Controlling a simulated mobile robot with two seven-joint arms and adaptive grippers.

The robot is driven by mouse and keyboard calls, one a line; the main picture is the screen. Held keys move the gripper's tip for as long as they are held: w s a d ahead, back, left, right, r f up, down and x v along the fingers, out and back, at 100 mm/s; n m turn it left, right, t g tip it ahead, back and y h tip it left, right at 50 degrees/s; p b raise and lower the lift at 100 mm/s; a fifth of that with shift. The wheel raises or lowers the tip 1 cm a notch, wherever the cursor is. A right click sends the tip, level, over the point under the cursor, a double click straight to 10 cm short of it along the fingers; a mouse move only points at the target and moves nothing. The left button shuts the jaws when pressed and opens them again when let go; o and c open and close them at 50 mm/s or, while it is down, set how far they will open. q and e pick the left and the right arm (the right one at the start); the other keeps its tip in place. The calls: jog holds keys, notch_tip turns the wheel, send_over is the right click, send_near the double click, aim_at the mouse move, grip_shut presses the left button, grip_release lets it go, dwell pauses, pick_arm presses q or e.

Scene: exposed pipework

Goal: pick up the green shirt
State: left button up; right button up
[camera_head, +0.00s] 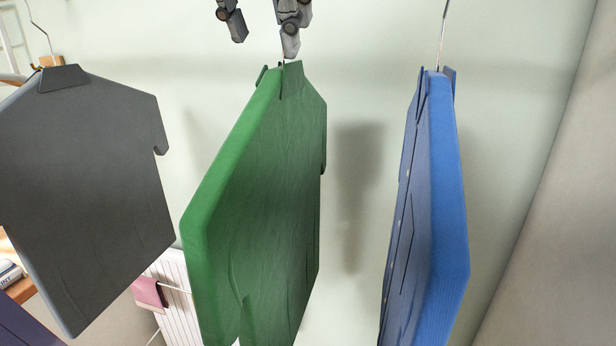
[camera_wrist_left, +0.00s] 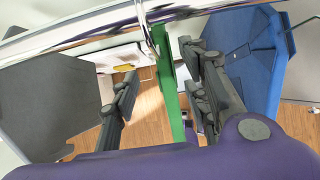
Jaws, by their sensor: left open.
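The green shirt (camera_head: 265,190) hangs on a hanger in the middle of the head view, seen at an angle. In the left wrist view the green shirt (camera_wrist_left: 171,95) is a thin edge-on strip. My left gripper (camera_head: 264,44) is at the top of the head view, just above the shirt's collar, with its fingers apart. In the left wrist view, the left gripper (camera_wrist_left: 160,75) has one finger on each side of the green strip. I cannot tell whether either finger touches it. My right gripper is not in view.
A dark grey shirt (camera_head: 85,170) hangs at left and a blue shirt (camera_head: 445,190) at right, with gaps beside the green one. A shiny metal rail (camera_wrist_left: 75,38) and a hanger hook (camera_wrist_left: 149,38) are close ahead. A pale wall (camera_head: 360,90) stands behind.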

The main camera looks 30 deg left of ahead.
aim_at(279, 64)
pick_arm(q)
jog(key=shift+s+a+f, duration=0.1)
jog(key=shift+s+f, duration=0.2)
jog(key=shift+f, duration=0.3)
jog(key=shift+w+f, duration=0.15)
jog(key=shift+f, duration=0.2)
jog(key=w+f, duration=0.3)
jog(key=shift+w+f+p, duration=0.15)
jog(key=shift+f+p, duration=0.1)
jog(key=shift+p, duration=0.1)
jog(key=shift+w+a+f, duration=0.1)
jog(key=shift+w+f, duration=0.05)
jog(key=shift+f, duration=0.15)
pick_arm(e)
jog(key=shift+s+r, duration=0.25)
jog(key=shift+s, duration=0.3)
pick_arm(q)
grip_shut()
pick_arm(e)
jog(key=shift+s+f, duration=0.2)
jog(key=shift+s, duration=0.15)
